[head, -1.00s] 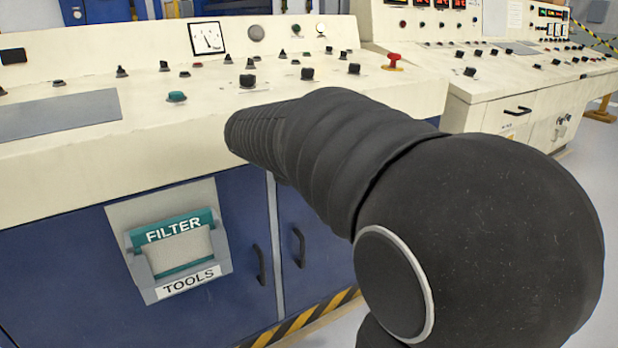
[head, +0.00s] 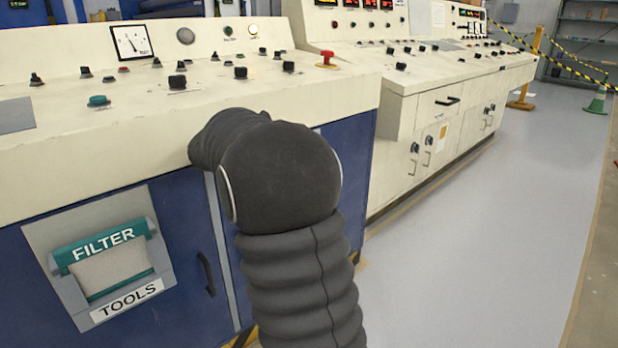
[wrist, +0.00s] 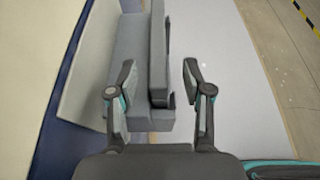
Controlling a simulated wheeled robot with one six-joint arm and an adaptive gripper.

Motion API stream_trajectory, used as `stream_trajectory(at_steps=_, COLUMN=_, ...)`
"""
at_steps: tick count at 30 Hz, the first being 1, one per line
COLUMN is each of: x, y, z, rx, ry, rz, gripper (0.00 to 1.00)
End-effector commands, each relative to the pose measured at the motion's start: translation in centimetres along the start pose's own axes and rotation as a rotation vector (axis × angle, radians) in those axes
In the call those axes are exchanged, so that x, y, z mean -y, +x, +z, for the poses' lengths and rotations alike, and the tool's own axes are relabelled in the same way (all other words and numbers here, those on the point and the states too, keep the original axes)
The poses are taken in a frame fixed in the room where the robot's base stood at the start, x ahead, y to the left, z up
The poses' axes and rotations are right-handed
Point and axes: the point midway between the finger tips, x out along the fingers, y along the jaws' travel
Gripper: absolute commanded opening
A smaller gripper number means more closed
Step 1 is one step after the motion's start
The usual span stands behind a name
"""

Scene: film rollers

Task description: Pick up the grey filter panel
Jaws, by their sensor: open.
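In the wrist view, a narrow grey panel (wrist: 159,50) with dark notches along one edge lies against a wider grey block or holder (wrist: 127,60). It looks like the grey filter panel, but I cannot tell whether it is separate from the block. My gripper (wrist: 159,72) is open, one finger to each side of the panel in the picture. Contact is not clear. In the head view, my arm hides the gripper and the panel.
A cream console (head: 120,155) with knobs stands over blue cabinets (head: 40,290). A teal and grey holder (head: 100,250) labelled FILTER and TOOLS is on the cabinet front at left. A second console (head: 450,75) stands behind. The floor (head: 490,220) at right is clear.

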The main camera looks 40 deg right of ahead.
Motion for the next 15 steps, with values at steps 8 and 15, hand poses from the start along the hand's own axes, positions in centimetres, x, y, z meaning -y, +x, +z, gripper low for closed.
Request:
stream_trajectory(at_steps=8, x=0.0, y=1.5, z=-0.1, rx=-0.001, ry=0.001, rz=-0.001, gripper=0.50)
stream_trajectory(at_steps=15, x=-0.1, y=4.7, z=-0.3, rx=-0.001, ry=0.001, rz=-0.002, gripper=0.50)
